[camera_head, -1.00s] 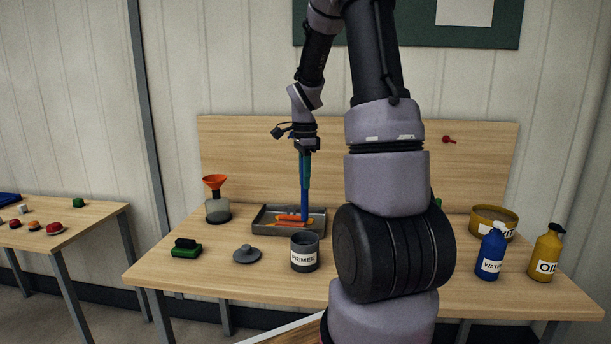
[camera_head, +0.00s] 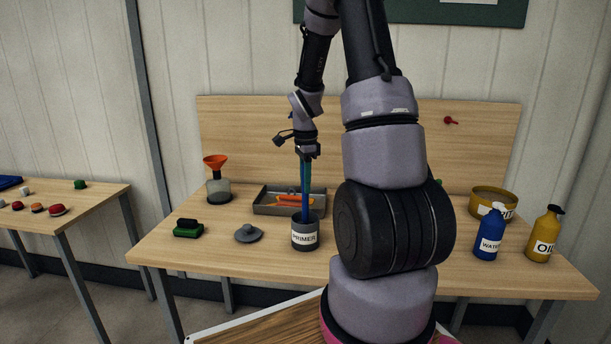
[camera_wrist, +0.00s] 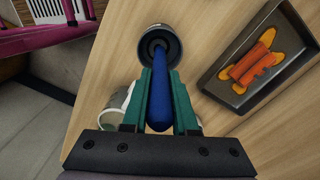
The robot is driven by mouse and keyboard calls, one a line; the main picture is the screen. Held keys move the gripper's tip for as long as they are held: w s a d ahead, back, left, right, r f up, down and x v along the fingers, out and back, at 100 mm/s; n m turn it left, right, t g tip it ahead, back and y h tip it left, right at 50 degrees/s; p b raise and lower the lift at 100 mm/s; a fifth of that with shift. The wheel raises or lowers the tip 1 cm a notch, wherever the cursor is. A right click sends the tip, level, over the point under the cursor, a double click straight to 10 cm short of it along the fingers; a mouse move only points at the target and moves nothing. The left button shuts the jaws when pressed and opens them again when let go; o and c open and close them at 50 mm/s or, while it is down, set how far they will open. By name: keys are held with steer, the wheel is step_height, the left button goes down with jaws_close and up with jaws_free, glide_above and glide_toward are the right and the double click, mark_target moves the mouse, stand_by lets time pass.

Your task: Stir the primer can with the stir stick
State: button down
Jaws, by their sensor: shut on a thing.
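My gripper (camera_head: 306,160) has green fingers and is shut on the blue stir stick (camera_head: 305,195), which points straight down. In the wrist view the stick (camera_wrist: 159,95) runs between the fingers (camera_wrist: 161,88) to the can's mouth. The grey primer can (camera_head: 305,236) stands open and upright on the table with its label facing me; it also shows in the wrist view (camera_wrist: 174,52). The stick's lower end is inside the can's mouth, and its tip is hidden there. I cannot tell how deep it reaches.
A grey lid (camera_head: 249,234) and a green block (camera_head: 188,229) lie left of the can. A grey tray (camera_head: 262,208) with orange pieces is behind it. A funnel-topped jar (camera_head: 218,190) stands back left. Blue (camera_head: 488,240) and yellow (camera_head: 543,240) bottles and a yellow tub (camera_head: 492,200) stand right.

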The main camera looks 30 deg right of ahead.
steer(key=shift+f, duration=3.45)
